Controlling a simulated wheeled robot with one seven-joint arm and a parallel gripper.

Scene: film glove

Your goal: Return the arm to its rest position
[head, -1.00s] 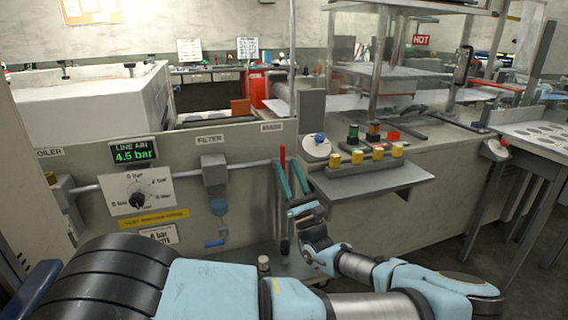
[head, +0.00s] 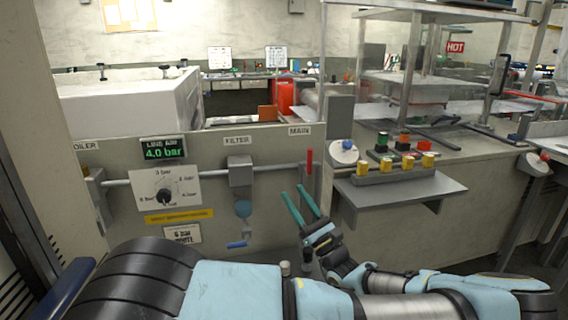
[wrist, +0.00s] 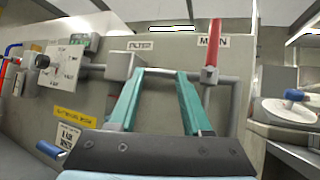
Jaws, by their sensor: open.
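My gripper (head: 302,203) is open and empty, its two teal fingers pointing up toward the pipe panel. In the wrist view my gripper (wrist: 162,95) shows its fingers apart, with the pipe and grey panel behind the gap. My arm is folded low across the front of the head view, its light blue links and black joints in the foreground. The fingers stand in front of the panel between the filter (head: 240,172) and the red main handle (head: 309,161). I cannot tell whether they touch anything.
The line air display (head: 163,149) reads 4.0 bar above a dial (head: 164,193). A grey shelf (head: 405,190) with yellow buttons juts out at right, beside a blue knob (head: 346,145). A metal-framed machine stands behind it. Dark floor shows at the far right.

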